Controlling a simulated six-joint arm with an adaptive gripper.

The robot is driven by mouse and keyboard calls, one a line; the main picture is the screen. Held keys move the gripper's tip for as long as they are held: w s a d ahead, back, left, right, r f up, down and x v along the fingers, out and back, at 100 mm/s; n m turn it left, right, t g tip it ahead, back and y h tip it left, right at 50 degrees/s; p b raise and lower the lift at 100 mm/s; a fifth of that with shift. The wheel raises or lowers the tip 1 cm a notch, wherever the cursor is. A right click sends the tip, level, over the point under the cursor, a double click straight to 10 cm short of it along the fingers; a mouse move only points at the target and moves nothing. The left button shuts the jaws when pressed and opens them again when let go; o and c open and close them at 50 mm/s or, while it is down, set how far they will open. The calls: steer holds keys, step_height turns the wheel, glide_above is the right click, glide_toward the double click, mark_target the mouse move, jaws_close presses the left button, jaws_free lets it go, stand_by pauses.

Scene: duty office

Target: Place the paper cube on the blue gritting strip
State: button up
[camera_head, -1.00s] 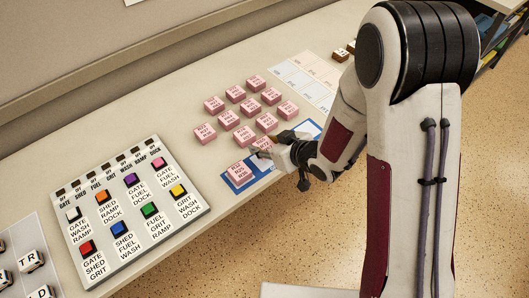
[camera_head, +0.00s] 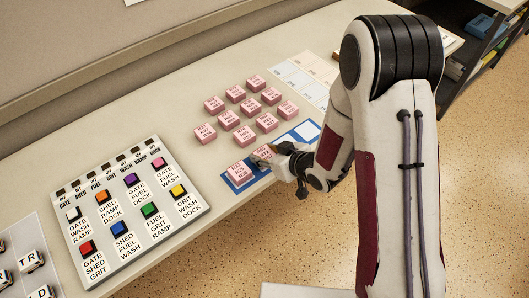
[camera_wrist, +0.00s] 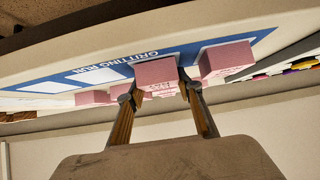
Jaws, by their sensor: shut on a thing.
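My gripper (camera_head: 279,158) is shut on a pink paper cube (camera_head: 263,153) with printed lettering. In the wrist view the held cube (camera_wrist: 157,76) sits between the two fingertips (camera_wrist: 158,88), over the blue gritting strip (camera_wrist: 115,62), which reads "GRITTING RUN". I cannot tell whether the cube touches the strip. The strip (camera_head: 307,131) lies along the front edge of the table, with white slots at its right end. Another pink cube (camera_head: 239,173) rests on its left end, close beside the held one; it also shows in the wrist view (camera_wrist: 228,60).
Several pink cubes (camera_head: 228,119) stand in rows behind the strip. A button panel (camera_head: 130,213) with coloured buttons lies to the left, lettered cubes (camera_head: 31,259) beyond it. A printed white sheet (camera_head: 302,77) lies at the back right. The table's front edge runs close by the strip.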

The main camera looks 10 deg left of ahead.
steer(key=shift+f, duration=0.15)
steer(key=o, duration=1.1)
steer(key=shift+s+d+r, duration=0.15)
steer(key=shift+d+r, duration=0.1)
steer(key=shift+r, duration=0.15)
steer(key=shift+v, duration=3.4)
